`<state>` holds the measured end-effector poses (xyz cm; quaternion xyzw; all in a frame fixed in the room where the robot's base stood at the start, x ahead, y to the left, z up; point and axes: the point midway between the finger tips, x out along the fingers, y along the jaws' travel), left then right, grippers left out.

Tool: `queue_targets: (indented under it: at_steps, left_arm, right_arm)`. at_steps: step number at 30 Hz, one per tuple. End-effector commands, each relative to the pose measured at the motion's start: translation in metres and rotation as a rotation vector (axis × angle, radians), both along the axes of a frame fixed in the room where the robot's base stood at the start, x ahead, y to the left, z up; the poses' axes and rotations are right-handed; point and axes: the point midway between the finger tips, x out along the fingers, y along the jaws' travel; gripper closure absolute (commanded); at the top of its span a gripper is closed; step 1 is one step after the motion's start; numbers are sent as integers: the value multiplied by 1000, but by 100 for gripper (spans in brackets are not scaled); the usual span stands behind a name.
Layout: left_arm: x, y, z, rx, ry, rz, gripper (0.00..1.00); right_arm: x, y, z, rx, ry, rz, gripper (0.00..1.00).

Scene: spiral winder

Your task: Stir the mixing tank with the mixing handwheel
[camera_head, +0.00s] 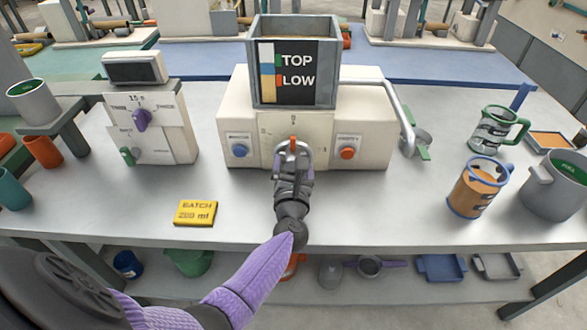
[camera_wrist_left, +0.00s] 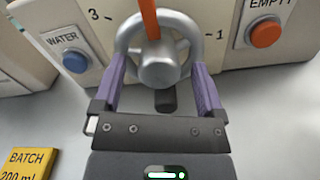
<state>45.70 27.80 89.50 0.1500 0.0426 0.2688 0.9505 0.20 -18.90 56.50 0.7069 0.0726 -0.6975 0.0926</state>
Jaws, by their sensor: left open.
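The mixing tank (camera_head: 330,75) is a grey box with a panel reading TOP and LOW, on top of a cream machine body (camera_head: 370,115). The mixing handwheel (camera_wrist_left: 190,28) is a grey ring with a central hub and an orange-red pointer, on the machine's front. My left gripper (camera_head: 292,160) reaches up to the handwheel and covers much of it in the head view. In the left wrist view its purple fingers (camera_wrist_left: 160,75) stand apart, one on each side of the wheel's lower rim. Whether they touch the rim I cannot tell. My right gripper is not in view.
A blue button (camera_head: 239,151) and an orange button (camera_head: 347,153) flank the wheel. A yellow batch card (camera_head: 195,212) lies at front left. A dial box (camera_head: 150,125) stands left. An orange-filled jug (camera_head: 478,188) and a grey pot (camera_head: 553,188) stand right. The front centre-right tabletop is clear.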

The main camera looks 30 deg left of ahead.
Motion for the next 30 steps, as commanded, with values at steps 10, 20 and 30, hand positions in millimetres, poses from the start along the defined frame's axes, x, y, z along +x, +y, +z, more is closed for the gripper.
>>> queue_targets:
  at_steps: [10, 20, 30]
  left_arm:
    - [0, 0, 0, 1, 1, -1, 38]
    - [0, 0, 0, 1, 1, -1, 100]
    - [0, -1, 0, 64, 40, -2, 100]
  right_arm:
    - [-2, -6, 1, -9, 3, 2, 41]
    - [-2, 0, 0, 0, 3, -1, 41]
    - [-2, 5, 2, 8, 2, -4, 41]
